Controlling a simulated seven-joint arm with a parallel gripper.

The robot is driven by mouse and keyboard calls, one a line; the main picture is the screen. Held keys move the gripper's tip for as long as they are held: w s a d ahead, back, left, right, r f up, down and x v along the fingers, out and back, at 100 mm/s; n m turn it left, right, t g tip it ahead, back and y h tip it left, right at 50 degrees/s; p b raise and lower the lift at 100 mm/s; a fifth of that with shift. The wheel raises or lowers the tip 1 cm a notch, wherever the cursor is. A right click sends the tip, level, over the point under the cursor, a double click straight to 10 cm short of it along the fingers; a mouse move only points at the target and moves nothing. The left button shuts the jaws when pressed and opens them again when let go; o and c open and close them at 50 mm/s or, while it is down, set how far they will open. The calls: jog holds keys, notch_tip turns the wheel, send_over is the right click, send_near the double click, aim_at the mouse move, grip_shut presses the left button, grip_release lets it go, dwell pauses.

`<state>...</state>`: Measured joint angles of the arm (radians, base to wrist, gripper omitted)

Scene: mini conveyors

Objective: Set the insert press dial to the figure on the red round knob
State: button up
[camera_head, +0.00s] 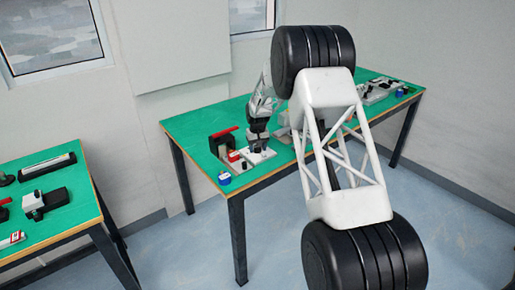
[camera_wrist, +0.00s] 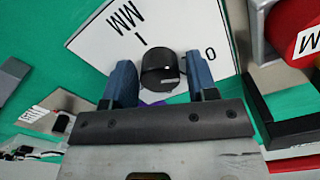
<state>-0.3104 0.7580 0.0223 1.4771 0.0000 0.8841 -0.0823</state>
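The insert press dial is a white plate (camera_wrist: 100,42) with a black knob (camera_wrist: 160,70) in its middle; the marks "MM", "I" and "0" show on it. The dial's plate also shows on the green table in the head view (camera_head: 262,158). My gripper (camera_wrist: 161,72) is at the dial, one blue finger on each side of the black knob. Narrow gaps seem to show, so it looks open around the knob. The red round knob (camera_wrist: 298,25) is at the upper right, cut off by the frame; its white figure is only partly visible. Its red top shows in the head view (camera_head: 233,156).
A blue-sided round piece (camera_head: 224,179) stands near the table's front left corner. A dark device with a red lever (camera_head: 222,138) stands behind the dial. A black bracket (camera_wrist: 275,125) lies close to the right finger. Another green table (camera_head: 60,215) is at the left.

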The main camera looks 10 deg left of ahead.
jog(key=c, duration=0.7)
jog(key=shift+m, duration=0.4)
jog(key=m, duration=0.8)
jog(key=shift+m, duration=0.3)
jog(key=m, duration=0.4)
jog(key=shift+m, duration=2.2)
